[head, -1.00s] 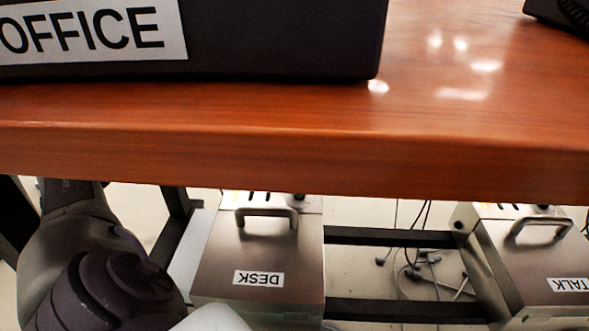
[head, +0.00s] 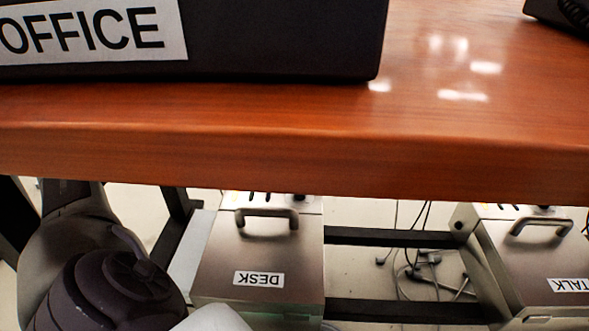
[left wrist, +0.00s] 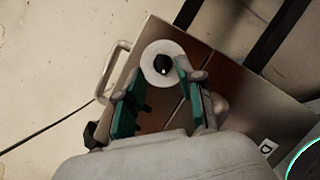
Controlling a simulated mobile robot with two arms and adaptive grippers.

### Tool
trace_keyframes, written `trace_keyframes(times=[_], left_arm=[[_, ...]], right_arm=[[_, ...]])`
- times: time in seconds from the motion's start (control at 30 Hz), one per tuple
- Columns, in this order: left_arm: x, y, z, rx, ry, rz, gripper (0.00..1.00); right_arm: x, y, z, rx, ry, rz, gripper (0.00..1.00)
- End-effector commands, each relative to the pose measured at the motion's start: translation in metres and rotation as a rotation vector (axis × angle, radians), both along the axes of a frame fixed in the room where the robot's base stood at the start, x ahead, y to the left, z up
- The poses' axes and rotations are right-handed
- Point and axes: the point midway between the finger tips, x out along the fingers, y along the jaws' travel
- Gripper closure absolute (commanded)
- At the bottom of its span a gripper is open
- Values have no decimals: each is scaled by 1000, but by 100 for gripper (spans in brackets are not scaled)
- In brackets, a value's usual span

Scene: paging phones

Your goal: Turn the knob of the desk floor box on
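The desk floor box (head: 255,262) is a metal box under the table, its DESK label upside down in the head view. It fills the middle of the left wrist view (left wrist: 225,92), where only the label's edge shows. Its knob (left wrist: 162,65) is black on a round white disc. My left gripper (left wrist: 157,71) is open, with teal-padded fingers on either side of the knob in the picture. I cannot tell whether they touch it. In the head view only my left arm shows, and the table hides the knob side. My right gripper is not in view.
The wooden table edge (head: 300,165) hangs over the boxes, with a dark OFFICE unit (head: 290,45) on top. A TALK box (head: 535,265) stands at right. Dark bars (head: 390,238) and loose cables (head: 430,270) lie between the boxes. A handle (left wrist: 112,72) sticks out beside the knob.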

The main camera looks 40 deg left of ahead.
Motion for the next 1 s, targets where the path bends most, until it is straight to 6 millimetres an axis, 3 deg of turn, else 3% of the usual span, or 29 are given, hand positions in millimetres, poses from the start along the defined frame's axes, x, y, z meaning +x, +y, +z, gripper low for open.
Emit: trace_keyframes(times=[0.1,0.33,1.0], left_arm=[[1,0,26,-1,-5,-1,62],[1,0,57,-1,-3,-1,62],[0,0,62,0,1,-1,62]], right_arm=[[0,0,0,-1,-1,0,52],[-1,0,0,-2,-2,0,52],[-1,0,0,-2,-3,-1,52]])
